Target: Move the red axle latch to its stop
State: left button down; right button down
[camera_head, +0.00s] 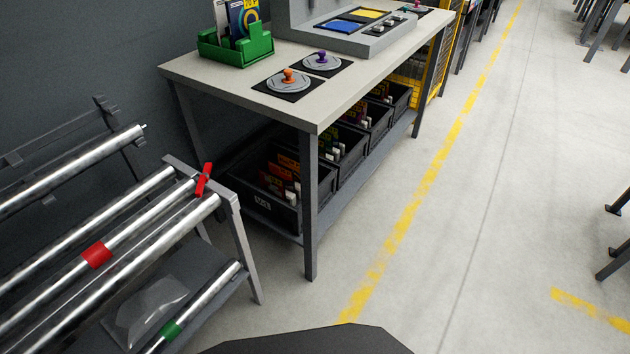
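The red axle latch (203,179) is a small red lever at the right end of a rack (242,239) of metal bars on the left. It stands tilted, its upper end leaning slightly right, by the end of a silvery bar (150,216) that carries a red band (96,255). I cannot make out a separate stop for it. Neither of my grippers is in the view.
A grey workbench (225,80) stands behind the rack, with a green bin (235,48), an orange knob (288,76) and a purple knob (322,57) on top. Black crates (262,199) fill its lower shelf. Clear floor (480,200) with a yellow line (415,220) lies right.

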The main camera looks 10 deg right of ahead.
aim_at(203, 178)
jog(key=z, duration=1.2)
jog(key=i, duration=1.85)
jog(key=u, duration=1.75)
